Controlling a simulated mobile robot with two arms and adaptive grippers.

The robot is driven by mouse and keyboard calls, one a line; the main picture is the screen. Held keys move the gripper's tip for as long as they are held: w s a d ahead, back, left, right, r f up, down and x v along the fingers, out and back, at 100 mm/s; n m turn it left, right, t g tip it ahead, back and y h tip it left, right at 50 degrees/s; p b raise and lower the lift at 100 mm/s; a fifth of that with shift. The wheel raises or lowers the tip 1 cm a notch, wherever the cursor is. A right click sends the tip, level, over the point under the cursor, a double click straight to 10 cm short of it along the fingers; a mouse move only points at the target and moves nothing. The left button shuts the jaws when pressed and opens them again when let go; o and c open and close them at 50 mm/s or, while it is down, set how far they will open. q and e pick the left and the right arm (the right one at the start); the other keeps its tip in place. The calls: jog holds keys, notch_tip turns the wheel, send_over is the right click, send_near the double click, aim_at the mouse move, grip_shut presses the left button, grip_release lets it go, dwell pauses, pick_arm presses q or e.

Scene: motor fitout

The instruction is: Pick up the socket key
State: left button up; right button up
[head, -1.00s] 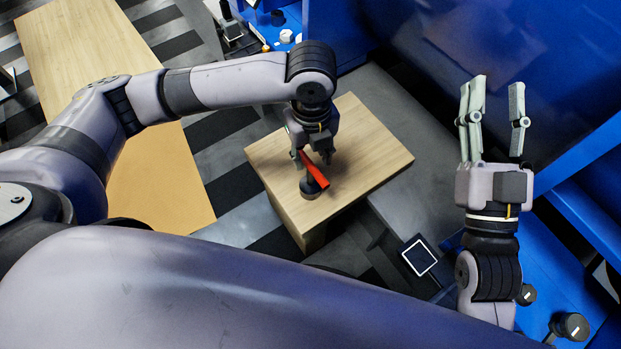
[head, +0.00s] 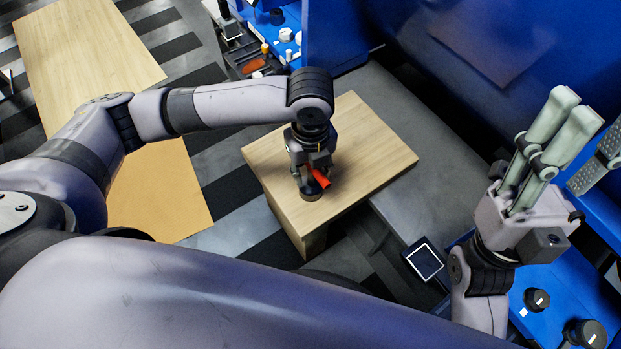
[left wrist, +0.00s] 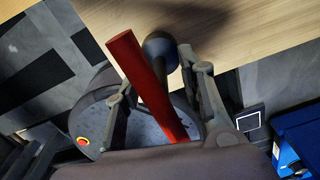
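The socket key has a red bar (head: 319,177) and a dark round part (head: 310,189). It is on the small wooden table, partly hidden by my left gripper in the head view. My left gripper (head: 313,176) is right over it. In the left wrist view, the red bar (left wrist: 140,70) and the dark shaft with its rounded end lie between the two fingers (left wrist: 158,75). The fingers are apart, and I see no clear grip on the key.
The small wooden table (head: 375,150) is otherwise clear. A longer wooden table (head: 85,55) stands at the left. Blue equipment with dark knobs (head: 537,299) is at the lower right, near a small square-framed device (head: 425,261). A blue wall is behind.

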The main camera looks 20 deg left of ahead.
aim_at(310, 190)
pick_arm(q)
jog(key=shift+f+b, duration=0.6)
jog(key=shift+f, duration=0.85)
jog(key=shift+c, duration=0.5)
jog(key=shift+r, duration=0.1)
grip_shut()
